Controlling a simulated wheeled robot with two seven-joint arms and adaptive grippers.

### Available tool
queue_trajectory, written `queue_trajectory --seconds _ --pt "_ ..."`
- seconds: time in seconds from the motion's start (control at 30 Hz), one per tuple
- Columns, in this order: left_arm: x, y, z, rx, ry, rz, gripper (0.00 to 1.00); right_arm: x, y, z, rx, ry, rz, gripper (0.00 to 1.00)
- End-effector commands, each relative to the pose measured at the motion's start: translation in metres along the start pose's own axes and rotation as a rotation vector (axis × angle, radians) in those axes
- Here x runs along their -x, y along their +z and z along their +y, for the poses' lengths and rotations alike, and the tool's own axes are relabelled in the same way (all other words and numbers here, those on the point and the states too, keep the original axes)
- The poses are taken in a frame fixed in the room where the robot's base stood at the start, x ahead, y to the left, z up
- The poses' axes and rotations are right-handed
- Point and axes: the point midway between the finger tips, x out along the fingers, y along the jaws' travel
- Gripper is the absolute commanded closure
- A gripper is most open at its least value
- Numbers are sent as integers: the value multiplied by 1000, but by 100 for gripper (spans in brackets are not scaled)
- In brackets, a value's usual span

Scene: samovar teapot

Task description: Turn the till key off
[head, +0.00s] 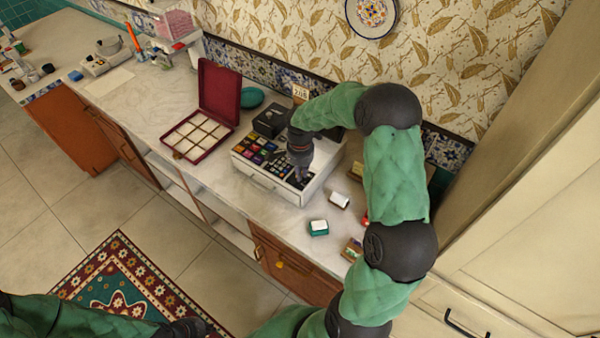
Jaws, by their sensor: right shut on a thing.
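The till (266,184) is a white box with a dark keypad of coloured keys on its sloping top, standing on the marble counter. My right gripper (301,177) points down onto the right part of the till's top. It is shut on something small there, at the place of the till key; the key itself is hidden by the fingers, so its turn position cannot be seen. My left gripper (188,328) is low at the bottom edge, far from the till, and its fingers are not clear.
An open dark red box (203,138) with pale compartments stands left of the till. A small white-topped green box (318,228) and a white roll (339,200) lie to the right. A green dish (252,98) sits behind. A patterned rug (130,285) lies on the floor.

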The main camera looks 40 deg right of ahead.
Motion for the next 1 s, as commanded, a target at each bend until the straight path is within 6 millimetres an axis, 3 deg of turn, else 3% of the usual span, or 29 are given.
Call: queue_trajectory --seconds 0.4,0.97,1.0 --pt "-2 0 0 0 0 0 100 1 -1 -1 199 -2 1 100" --pt "-2 0 -1 0 0 0 100 1 -2 -1 231 -3 2 100" --pt "-2 0 -1 0 0 0 100 1 -2 -1 231 -3 2 76"
